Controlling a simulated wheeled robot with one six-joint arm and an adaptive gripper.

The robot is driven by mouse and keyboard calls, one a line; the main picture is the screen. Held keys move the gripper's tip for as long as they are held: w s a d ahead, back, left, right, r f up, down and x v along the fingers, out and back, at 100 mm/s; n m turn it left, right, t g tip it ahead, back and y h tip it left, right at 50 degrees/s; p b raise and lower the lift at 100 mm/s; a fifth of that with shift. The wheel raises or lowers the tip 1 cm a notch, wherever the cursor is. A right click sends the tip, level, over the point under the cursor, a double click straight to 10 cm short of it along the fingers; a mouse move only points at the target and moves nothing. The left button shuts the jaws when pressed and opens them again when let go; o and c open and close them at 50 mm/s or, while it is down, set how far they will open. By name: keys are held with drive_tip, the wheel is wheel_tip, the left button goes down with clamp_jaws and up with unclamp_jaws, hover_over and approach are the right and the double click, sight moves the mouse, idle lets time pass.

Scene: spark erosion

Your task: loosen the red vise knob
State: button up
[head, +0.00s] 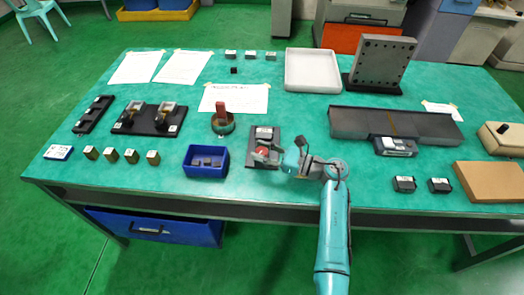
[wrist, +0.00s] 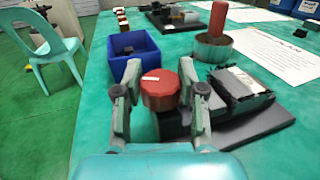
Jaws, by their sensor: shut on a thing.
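The red vise knob (wrist: 160,90) is a round, faceted red knob with a small white mark on top. In the wrist view it sits between the two fingers of my gripper (wrist: 161,97), which is shut on it. In the head view the red knob (head: 262,152) shows as a small red patch beside my gripper (head: 268,154), at the near end of the vise. The grey vise (wrist: 243,88) lies on a dark base plate (head: 264,135) and extends to the right of the knob in the wrist view. The fingers hide the knob's sides.
A blue bin (head: 205,172) with small dark blocks stands left of the vise. A round pot with a red handle (head: 222,118) stands behind it. A long grey block (head: 395,127) lies to the right. The green table's front edge is close to my arm.

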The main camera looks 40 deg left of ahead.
sight(262, 151)
drive_tip(key=shift+n+g+h, duration=0.65)
drive_tip(key=shift+n+g, duration=0.35)
drive_tip(key=shift+g, duration=0.45)
drive_tip(key=shift+n+g+h, duration=0.65)
drive_tip(key=shift+n+g, duration=0.35)
drive_tip(key=shift+g, duration=0.45)
drive_tip(key=shift+n+g+h, duration=0.6)
drive_tip(key=shift+g, duration=0.1)
drive_tip(key=o, duration=1.2)
drive_tip(key=shift+c, duration=0.2)
wheel_tip(262, 151, up, 10)
drive_tip(key=shift+f, duration=0.1)
